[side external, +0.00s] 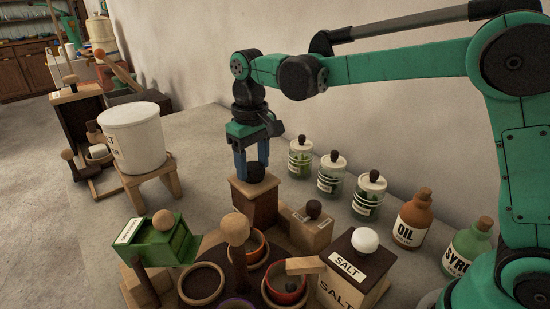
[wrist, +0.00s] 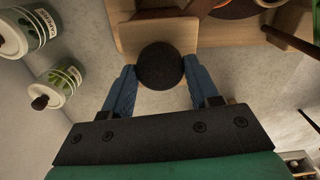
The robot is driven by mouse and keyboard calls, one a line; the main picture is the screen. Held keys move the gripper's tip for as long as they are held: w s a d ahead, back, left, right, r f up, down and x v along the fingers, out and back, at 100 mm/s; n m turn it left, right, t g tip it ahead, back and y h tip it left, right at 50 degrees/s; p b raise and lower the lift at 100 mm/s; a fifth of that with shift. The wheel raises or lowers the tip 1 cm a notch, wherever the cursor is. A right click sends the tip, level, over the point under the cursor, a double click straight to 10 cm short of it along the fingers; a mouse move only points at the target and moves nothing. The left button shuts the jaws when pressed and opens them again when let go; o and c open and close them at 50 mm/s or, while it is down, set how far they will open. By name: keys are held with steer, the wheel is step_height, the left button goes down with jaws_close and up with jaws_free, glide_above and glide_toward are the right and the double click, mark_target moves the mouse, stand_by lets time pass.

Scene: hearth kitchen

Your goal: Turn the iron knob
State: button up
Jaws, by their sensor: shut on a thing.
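The iron knob (side external: 257,172) is a dark, rounded knob on top of a brown wooden box (side external: 255,200). In the wrist view the knob (wrist: 160,66) is a black disc between two blue fingers. My gripper (side external: 251,172) points down over the box, with its fingers on either side of the knob. In the wrist view my gripper (wrist: 160,68) is shut on the knob, which sits at the fingertips. The knob's underside is hidden.
A smaller wooden box with a dark knob (side external: 312,225) and a salt box (side external: 355,268) are close by. A white bucket (side external: 134,138) stands on a stool at left. Bare counter lies behind the box.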

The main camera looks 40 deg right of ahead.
mark_target(254, 166)
steer(key=shift+m, duration=0.4)
steer(key=o, duration=1.3)
steer(key=shift+r, duration=2.8)
